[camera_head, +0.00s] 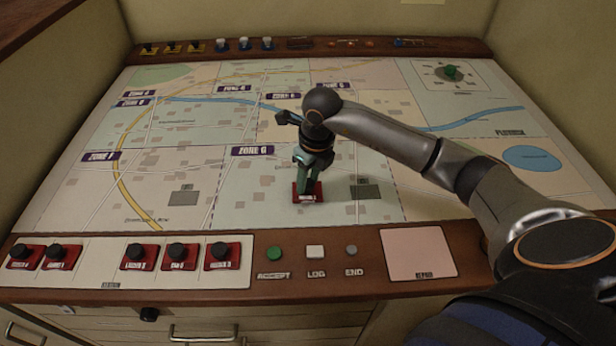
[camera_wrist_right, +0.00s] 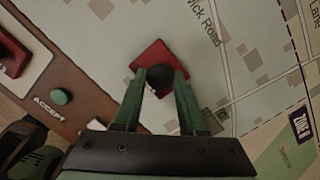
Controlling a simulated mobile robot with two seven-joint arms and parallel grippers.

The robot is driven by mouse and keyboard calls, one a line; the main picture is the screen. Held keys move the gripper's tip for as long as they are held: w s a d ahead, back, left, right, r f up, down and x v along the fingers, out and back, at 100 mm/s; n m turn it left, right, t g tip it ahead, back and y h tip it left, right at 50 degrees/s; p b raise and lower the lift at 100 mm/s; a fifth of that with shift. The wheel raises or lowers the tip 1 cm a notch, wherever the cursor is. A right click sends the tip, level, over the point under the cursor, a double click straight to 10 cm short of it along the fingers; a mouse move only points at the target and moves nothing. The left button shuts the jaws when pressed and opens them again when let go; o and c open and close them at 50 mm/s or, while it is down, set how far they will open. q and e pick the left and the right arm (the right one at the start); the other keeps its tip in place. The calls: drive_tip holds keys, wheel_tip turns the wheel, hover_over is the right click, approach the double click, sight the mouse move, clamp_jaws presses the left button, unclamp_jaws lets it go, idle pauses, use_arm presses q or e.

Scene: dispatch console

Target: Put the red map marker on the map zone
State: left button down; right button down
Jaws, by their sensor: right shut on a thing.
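A red map marker (camera_head: 300,197) with a black knob is in my right gripper (camera_head: 308,180), over the lower part of the ZONE G area of the map (camera_head: 250,205). In the right wrist view the red base of the marker (camera_wrist_right: 150,55) shows beyond the fingertips (camera_wrist_right: 162,82), and the fingers are shut on its black knob. I cannot tell whether the base touches the map or is just above it. The ZONE G label (camera_head: 252,151) is up and left of the marker. My left gripper is not in view.
Several more red markers with black knobs stand on the white strip (camera_head: 95,275) at front left. A green button (camera_head: 274,253), a white LOG button (camera_head: 315,252) and a grey END button (camera_head: 351,250) are on the front edge. A pink REPAIR pad (camera_head: 420,252) is at right.

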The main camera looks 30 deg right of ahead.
sight(314, 195)
drive_tip(key=shift+f, duration=0.2)
drive_tip(key=shift+c, duration=2.3)
unclamp_jaws()
drive_tip(key=shift+r, duration=0.1)
drive_tip(key=shift+r, duration=0.25)
wheel_tip(314, 195, up, 12)
drive_tip(key=s, duration=0.1)
drive_tip(key=shift+s+d+f+b, duration=0.15)
drive_tip(key=shift+s+f+b, duration=0.05)
drive_tip(key=shift+s+b, duration=0.2)
